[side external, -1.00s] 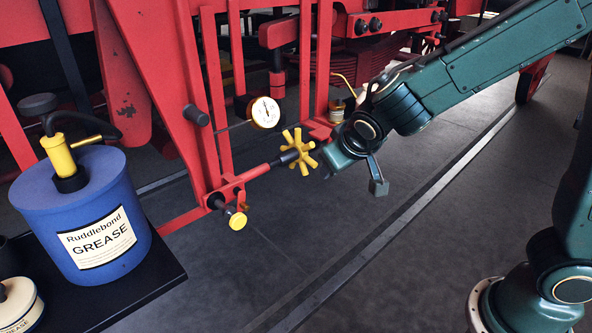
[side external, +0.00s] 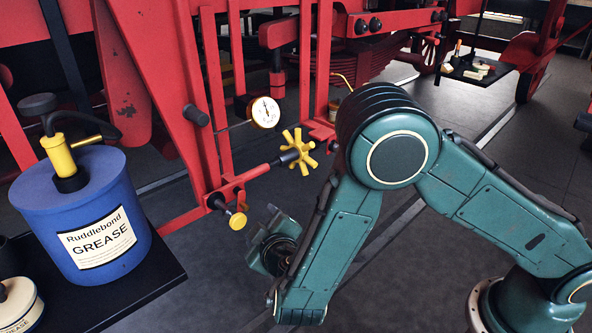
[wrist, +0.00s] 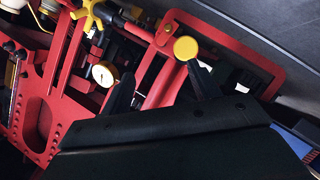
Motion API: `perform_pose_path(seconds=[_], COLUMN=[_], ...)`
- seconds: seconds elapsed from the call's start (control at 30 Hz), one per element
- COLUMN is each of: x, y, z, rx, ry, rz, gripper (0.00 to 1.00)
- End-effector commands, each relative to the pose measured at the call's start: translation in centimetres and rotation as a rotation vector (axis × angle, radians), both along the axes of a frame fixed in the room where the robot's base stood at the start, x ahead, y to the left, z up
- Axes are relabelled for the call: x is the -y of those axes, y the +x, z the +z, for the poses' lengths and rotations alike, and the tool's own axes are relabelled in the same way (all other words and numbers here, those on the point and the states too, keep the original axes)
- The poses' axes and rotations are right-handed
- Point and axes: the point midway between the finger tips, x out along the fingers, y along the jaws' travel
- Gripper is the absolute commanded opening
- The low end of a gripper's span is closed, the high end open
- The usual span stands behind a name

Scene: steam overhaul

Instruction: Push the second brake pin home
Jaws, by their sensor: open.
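A brake pin with a round yellow head (side external: 238,220) sticks out of the red bracket (side external: 222,194) in the side view. Its dark shank shows between head and bracket. A smaller yellow piece (side external: 244,206) shows just behind it. My gripper (side external: 262,238) is just right of and below the pin head, apparently apart from it, and partly hidden by my arm. In the wrist view a round yellow head (wrist: 186,47) is seen face-on near the right finger of my open gripper (wrist: 160,88). I see nothing held.
A yellow star handwheel (side external: 298,151) stands above and right of the pin, near a white dial gauge (side external: 264,112). A blue grease drum (side external: 85,215) is on a black shelf (side external: 150,275) at left. Red frame bars rise behind. The dark floor at lower centre is clear.

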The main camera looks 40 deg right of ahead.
Motion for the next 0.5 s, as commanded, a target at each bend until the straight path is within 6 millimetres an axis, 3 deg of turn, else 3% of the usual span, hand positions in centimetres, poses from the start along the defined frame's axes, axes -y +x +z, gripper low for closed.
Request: perform_pose_path(seconds=[0.2,0.5], x=[-2.8,-3.4], y=[-0.5,-0.6], z=[-2.3,-2.7], rx=[0.041,0.052], ry=[-0.063,-0.074], rz=[0.101,0.125], gripper=[0.61,0.61])
